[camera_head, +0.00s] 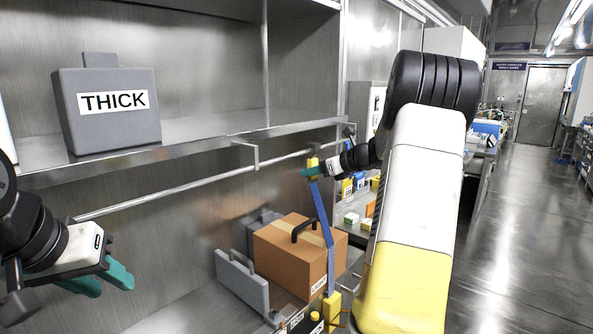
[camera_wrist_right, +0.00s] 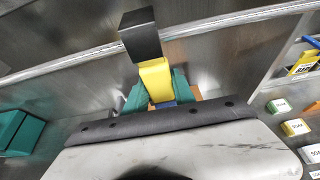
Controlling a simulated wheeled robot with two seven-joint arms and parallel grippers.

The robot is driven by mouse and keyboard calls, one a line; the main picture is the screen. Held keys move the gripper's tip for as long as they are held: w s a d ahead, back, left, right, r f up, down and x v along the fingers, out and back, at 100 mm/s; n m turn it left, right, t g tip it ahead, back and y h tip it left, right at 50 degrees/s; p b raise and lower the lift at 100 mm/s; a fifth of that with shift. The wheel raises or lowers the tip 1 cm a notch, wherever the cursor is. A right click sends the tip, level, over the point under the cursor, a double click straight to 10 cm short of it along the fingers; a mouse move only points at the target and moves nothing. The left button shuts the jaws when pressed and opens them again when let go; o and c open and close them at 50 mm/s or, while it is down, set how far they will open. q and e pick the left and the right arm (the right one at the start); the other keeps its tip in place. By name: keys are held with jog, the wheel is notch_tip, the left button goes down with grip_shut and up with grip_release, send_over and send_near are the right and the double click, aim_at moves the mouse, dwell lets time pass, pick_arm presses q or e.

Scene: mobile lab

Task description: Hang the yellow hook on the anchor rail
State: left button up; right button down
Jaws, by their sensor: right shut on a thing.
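The yellow hook (camera_head: 313,168) is at the anchor rail's right part in the head view, with a blue strap (camera_head: 322,215) hanging from it. My right gripper (camera_head: 312,173) is shut on the hook. In the right wrist view the hook's yellow body (camera_wrist_right: 156,80) is between the green fingers, and its black end (camera_wrist_right: 145,35) overlaps the anchor rail (camera_wrist_right: 85,58). I cannot tell whether hook and rail touch. The rail (camera_head: 190,187) runs below the shelf in the head view. My left gripper (camera_head: 103,281) is open and empty at lower left.
A grey case marked THICK (camera_head: 108,108) stands on the shelf. Below the rail are a cardboard box (camera_head: 288,257) and a grey holder (camera_head: 243,283). The strap's lower end reaches a yellow piece (camera_head: 331,306). Small boxes (camera_head: 352,218) stand further right. The aisle floor (camera_head: 520,230) is clear.

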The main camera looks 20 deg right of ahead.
jog(key=shift+f, duration=0.2)
jog(key=c, duration=1)
grip_release()
jog(key=shift+o, duration=0.2)
jog(key=shift+s, duration=0.1)
